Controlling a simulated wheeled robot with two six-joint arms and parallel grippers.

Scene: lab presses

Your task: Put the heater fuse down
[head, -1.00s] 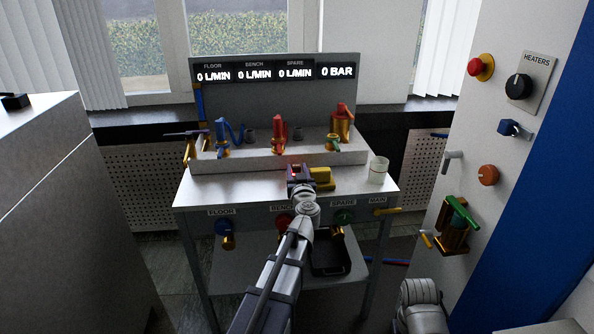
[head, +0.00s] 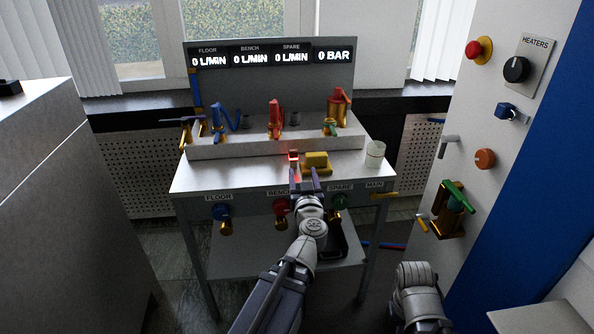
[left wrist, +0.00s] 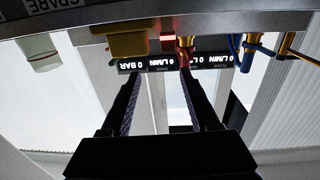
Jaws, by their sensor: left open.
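A small red block (head: 293,155), which I take to be the heater fuse, rests on the bench top (head: 235,177), left of a yellow block (head: 317,160). It also shows red in the left wrist view (left wrist: 167,37), beside the yellow block (left wrist: 129,43). My left gripper (head: 305,178) is at the bench's front edge, just in front of the red block. Its two fingers (left wrist: 160,80) are apart with nothing between them, clear of the block. My right gripper is out of view; only part of my right arm shows at the bottom.
A white cup (head: 375,154) stands at the bench's right end. Valves with blue, red and green handles line the raised shelf behind. Coloured knobs (head: 282,206) stick out of the front panel. A heater panel (head: 523,70) with switches is at the right.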

